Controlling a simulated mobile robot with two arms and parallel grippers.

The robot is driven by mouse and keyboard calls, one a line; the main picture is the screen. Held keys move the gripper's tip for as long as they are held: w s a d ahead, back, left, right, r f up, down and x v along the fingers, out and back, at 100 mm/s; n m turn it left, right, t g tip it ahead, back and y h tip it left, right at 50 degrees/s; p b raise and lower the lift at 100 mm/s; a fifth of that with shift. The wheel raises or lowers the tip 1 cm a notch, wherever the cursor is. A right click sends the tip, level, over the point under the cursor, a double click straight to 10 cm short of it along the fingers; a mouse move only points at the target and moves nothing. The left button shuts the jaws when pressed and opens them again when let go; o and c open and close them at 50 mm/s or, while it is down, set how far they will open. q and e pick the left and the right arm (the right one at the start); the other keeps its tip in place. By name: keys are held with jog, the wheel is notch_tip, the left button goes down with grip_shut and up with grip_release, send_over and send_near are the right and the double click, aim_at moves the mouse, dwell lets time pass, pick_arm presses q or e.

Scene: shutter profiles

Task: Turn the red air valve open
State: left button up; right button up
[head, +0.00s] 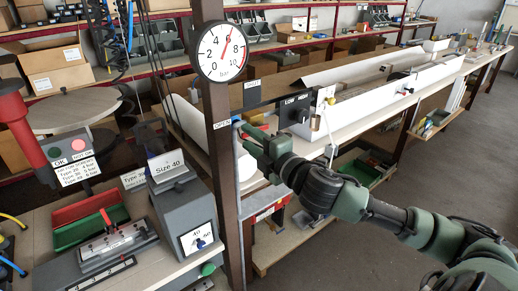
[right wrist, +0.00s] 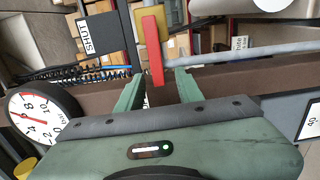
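In the right wrist view the red air valve handle (right wrist: 153,50) is a flat red bar, its lower end between the two green fingers of my right gripper (right wrist: 157,84). The fingers are apart, with gaps on both sides of the bar. A yellowish block (right wrist: 148,22) shows behind the handle. A label reading SHUT (right wrist: 99,33) is to its left. In the head view my right gripper (head: 250,139) is at the brown post (head: 224,160), just by the OPEN label (head: 222,124); the handle is hidden there. My left gripper is not in view.
A round pressure gauge (head: 221,51) is on the post, and also shows in the wrist view (right wrist: 42,117). A grey pipe (right wrist: 250,54) runs right of the handle. A bench with a Size 40 box (head: 182,205) stands left; a long profile bench (head: 350,118) lies behind.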

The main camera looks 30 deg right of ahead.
jog(key=shift+s+d+b, duration=0.2)
jog(key=shift+s+b, duration=0.65)
jog(key=shift+s, duration=1.75)
jog(key=shift+d+f, duration=0.1)
